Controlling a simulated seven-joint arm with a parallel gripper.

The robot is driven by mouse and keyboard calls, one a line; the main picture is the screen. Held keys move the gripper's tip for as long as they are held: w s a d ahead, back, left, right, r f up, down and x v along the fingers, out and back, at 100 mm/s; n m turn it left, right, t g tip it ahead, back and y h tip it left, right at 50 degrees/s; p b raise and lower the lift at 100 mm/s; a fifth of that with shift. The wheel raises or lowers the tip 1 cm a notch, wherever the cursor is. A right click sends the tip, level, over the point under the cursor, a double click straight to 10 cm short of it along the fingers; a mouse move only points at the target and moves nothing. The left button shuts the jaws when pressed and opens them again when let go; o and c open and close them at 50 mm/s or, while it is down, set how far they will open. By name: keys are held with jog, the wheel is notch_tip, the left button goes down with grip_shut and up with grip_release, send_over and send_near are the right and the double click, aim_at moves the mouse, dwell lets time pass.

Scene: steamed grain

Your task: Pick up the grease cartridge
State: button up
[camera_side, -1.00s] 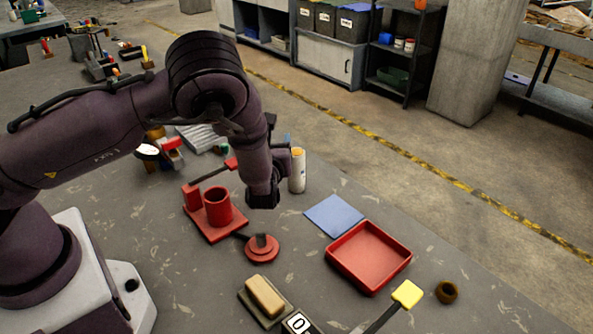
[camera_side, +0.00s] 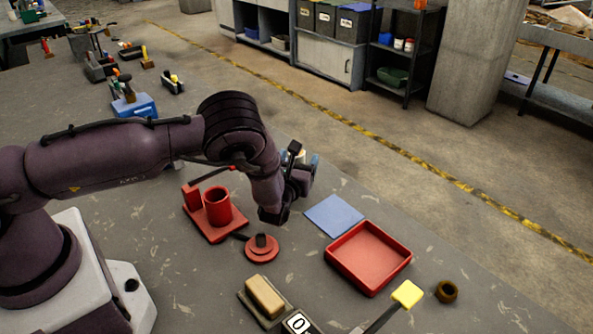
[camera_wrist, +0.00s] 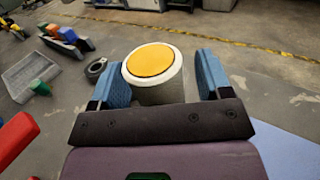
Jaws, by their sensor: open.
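The grease cartridge (camera_wrist: 153,78) is a pale upright cylinder with a yellow-orange top. In the wrist view it stands between the two blue finger pads of my gripper (camera_wrist: 162,82). The left pad looks very near or against its side, and a gap shows at the right pad. In the side view my gripper (camera_side: 299,163) is low at the far side of the bench and hides most of the cartridge. The jaws are open around it. The cartridge's base is hidden by the gripper body in the wrist view.
A red base with a red cup (camera_side: 218,206) and a red round piece (camera_side: 262,249) stand left of and nearer than my gripper. A blue sheet (camera_side: 334,216) and red tray (camera_side: 347,257) lie to the right. A black ring (camera_wrist: 95,69) lies behind the cartridge.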

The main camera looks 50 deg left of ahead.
jog(key=shift+w+a, duration=0.2)
jog(key=shift+w, duration=0.1)
jog(key=shift+c, duration=0.4)
jog(key=c, duration=1)
